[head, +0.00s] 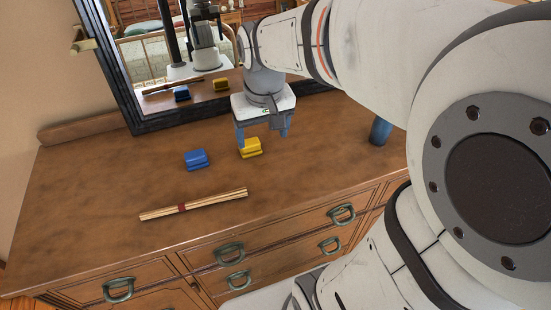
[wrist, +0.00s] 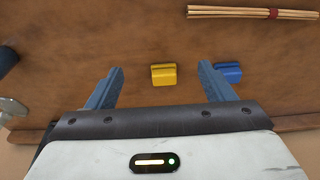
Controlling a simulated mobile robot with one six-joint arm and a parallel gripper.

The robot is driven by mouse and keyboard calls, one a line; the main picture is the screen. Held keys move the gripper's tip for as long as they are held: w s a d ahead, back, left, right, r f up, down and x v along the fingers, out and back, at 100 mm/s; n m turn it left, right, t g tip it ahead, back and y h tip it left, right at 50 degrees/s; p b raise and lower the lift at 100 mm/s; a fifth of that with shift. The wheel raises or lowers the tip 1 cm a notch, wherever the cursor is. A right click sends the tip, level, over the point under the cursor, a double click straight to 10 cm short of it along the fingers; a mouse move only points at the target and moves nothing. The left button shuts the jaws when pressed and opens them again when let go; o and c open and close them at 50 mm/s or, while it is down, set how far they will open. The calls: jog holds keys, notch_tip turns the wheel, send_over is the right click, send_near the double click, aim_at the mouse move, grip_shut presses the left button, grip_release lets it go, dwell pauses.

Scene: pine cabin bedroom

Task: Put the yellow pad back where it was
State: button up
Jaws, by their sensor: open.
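The yellow pad (head: 251,148) is a small block lying on the wooden dresser top, just right of a similar blue pad (head: 196,159). In the wrist view the yellow pad (wrist: 164,74) lies ahead of and between the two blue fingers, with bare wood around it. My gripper (head: 262,138) is open and empty above the dresser, close to the yellow pad; one finger overlaps it in the head view. In the wrist view my gripper (wrist: 160,82) has a clear gap on each side of the pad. The blue pad (wrist: 228,72) shows just outside the right finger.
A bundle of sticks (head: 193,205) with a red band lies near the dresser's front. A dark-framed mirror (head: 128,80) stands at the back and reflects the pads. A blue cup-like object (head: 380,132) stands right. The dresser top (head: 90,190) is bare at left.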

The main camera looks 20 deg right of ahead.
jog(key=s+f+t, duration=0.1)
jog(key=s+f, duration=0.1)
jog(key=s, duration=0.7)
